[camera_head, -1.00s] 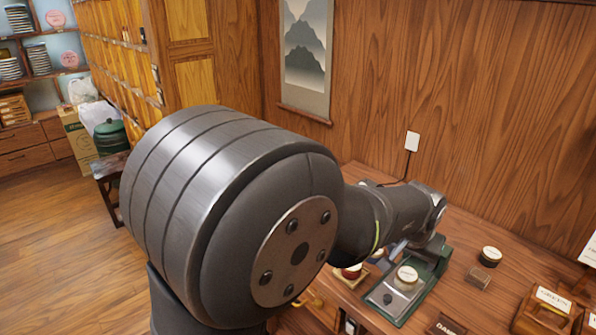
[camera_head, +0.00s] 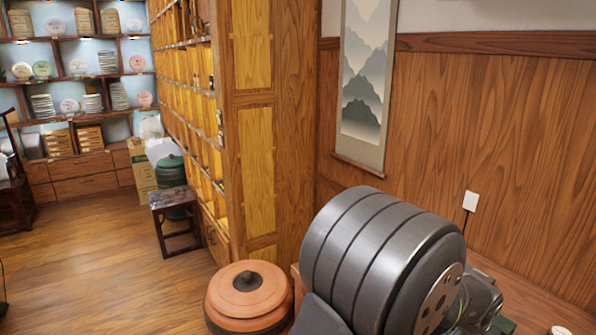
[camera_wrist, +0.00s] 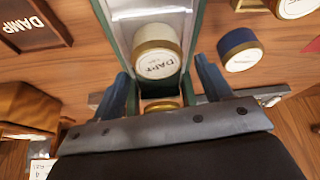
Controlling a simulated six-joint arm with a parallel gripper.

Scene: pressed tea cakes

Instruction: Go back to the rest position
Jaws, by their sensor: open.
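My gripper (camera_wrist: 163,75) shows in the wrist view with its two blue fingers spread apart, open and empty. Beyond the fingers, a cream round piece with a gold-brown rim and dark lettering (camera_wrist: 158,62) sits in a green-sided device (camera_wrist: 113,30). It appears in the gap between the fingers, and I see no finger touching it. Part of another gold-rimmed round thing (camera_wrist: 160,105) shows lower between the fingers, mostly hidden by the gripper body. In the head view my arm fills the lower right and my gripper does not show.
In the head view, an orange lidded vessel (camera_head: 249,298) stands left of my arm, with a stool (camera_head: 173,200) and open floor beyond.

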